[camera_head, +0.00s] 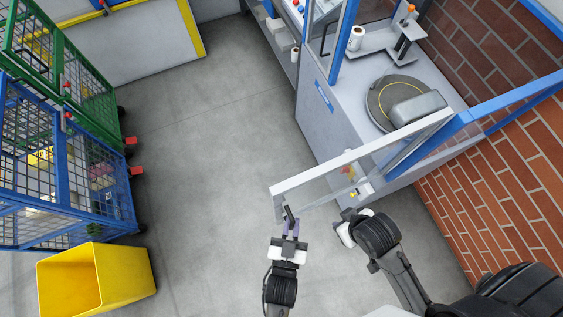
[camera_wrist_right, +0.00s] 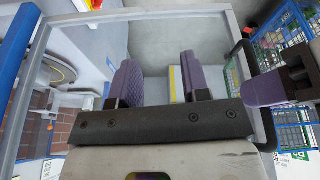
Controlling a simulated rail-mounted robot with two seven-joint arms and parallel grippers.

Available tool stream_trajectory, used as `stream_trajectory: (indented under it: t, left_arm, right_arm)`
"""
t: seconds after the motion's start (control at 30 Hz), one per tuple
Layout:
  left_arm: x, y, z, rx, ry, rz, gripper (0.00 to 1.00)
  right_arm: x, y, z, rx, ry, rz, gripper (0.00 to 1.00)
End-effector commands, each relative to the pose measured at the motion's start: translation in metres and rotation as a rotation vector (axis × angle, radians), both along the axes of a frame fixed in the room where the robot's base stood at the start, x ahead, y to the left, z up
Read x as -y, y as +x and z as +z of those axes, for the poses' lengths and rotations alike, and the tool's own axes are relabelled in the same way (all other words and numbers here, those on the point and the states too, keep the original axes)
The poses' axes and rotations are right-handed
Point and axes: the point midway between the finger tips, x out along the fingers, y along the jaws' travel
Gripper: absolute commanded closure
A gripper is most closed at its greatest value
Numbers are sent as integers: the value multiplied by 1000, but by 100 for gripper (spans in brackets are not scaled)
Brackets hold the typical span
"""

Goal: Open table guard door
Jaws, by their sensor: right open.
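The guard door (camera_head: 345,160), a pale frame with a clear pane, stands swung out from the table (camera_head: 345,120) in the head view. Its frame (camera_wrist_right: 226,12) also fills the right wrist view. A black handle (camera_head: 289,214) sits at the door's free left end. My left gripper (camera_head: 290,226) is at this handle, with purple fingers against or around it; whether they are closed on it cannot be told. My right gripper (camera_wrist_right: 158,65) is open and empty, in front of the door's pane. In the head view its fingers are hidden behind its wrist.
A round turntable (camera_head: 380,105) with a grey object is on the table. A brick wall (camera_head: 510,165) bounds the right. Blue (camera_head: 65,160) and green mesh carts and a yellow bin (camera_head: 125,270) stand left. The grey floor between is clear.

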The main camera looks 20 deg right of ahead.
Motion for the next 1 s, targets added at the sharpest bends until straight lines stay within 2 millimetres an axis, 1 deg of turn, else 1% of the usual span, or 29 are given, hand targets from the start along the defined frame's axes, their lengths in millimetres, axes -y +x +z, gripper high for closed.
stream_trajectory:
  t: [0.13,0.43,0.47,0.67,0.7,0.9,1.0]
  left_arm:
    - [3,-4,0,4,6,-7,100]
    - [3,-4,0,3,6,-7,100]
    - [3,-4,0,3,6,-6,85]
    - [2,-3,0,1,4,-5,66]
    - [2,-3,0,1,4,-5,64]
    - [2,-3,0,0,2,-4,64]
    - [-1,-7,-1,-1,3,-5,64]
  right_arm:
    - [-1,0,1,0,2,-1,57]
    - [-1,0,0,0,2,-1,57]
    - [-1,0,0,0,2,-1,57]
    - [1,0,0,-1,-3,2,57]
    - [1,0,0,-1,-4,3,57]
    - [2,-1,0,-1,-7,5,57]
    - [2,-1,-1,-1,-7,5,57]
